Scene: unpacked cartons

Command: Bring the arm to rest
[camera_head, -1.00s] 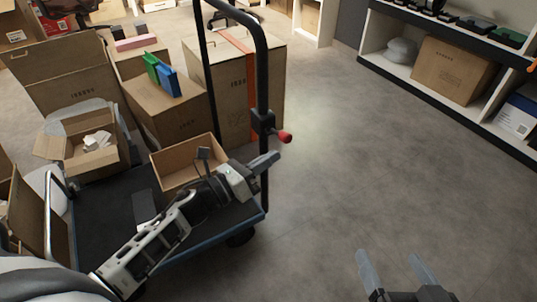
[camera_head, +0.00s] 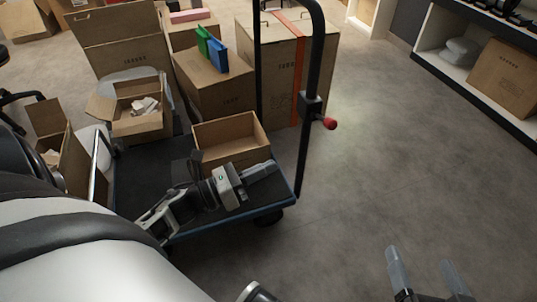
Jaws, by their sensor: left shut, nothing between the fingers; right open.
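My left arm comes in from the lower left and reaches over the dark cart platform. Its gripper (camera_head: 262,171) is shut and empty, with the fingers pointing right, in front of an open cardboard box (camera_head: 228,143) on the cart. I cannot tell whether the gripper touches the cart or the box. My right gripper (camera_head: 425,268) is at the bottom right, open and empty, above bare floor. Most of my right arm is out of view.
A shelf (camera_head: 428,52) is at the upper right. The floor (camera_head: 385,150) between is clear.

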